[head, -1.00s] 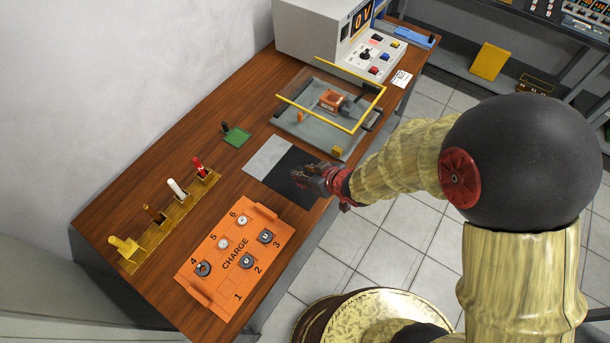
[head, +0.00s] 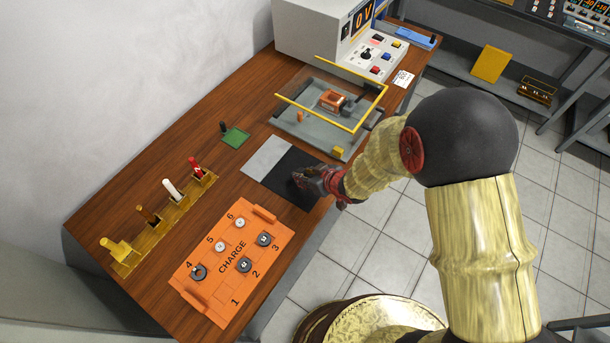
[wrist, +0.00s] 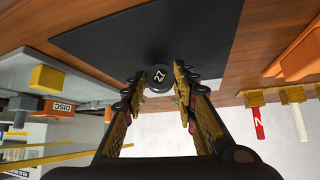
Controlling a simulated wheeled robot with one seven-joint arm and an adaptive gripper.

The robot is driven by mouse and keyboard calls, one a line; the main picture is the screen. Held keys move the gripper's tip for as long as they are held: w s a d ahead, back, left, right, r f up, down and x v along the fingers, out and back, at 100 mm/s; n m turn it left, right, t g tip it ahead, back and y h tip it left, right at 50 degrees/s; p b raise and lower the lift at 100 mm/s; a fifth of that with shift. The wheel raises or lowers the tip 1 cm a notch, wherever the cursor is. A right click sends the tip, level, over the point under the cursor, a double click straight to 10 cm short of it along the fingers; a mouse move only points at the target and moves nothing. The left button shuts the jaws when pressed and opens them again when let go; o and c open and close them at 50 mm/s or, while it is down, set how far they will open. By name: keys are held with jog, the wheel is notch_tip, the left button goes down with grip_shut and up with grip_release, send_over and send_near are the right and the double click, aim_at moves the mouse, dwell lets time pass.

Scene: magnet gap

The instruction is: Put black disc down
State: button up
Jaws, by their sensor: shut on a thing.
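The black disc (wrist: 158,77), marked 27, is between the fingertips of my gripper (wrist: 160,82) in the wrist view. My gripper is shut on it. In the head view my gripper (head: 302,180) is at the black half of a two-tone mat (head: 286,167), and it hides most of the disc. The black mat surface (wrist: 190,38) lies around the disc in the wrist view. I cannot tell whether the disc touches the mat or is just above it.
An orange CHARGE tray (head: 221,284) with several numbered discs is front left of the mat. A yellow rack (head: 165,232) with upright tools stands at the left. A yellow-framed fixture (head: 318,125) is behind the mat, and a grey power unit (head: 312,28) stands farther back.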

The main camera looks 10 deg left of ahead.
jog(key=shift+f, duration=0.2)
jog(key=o, duration=1)
jog(key=shift+o, duration=0.9)
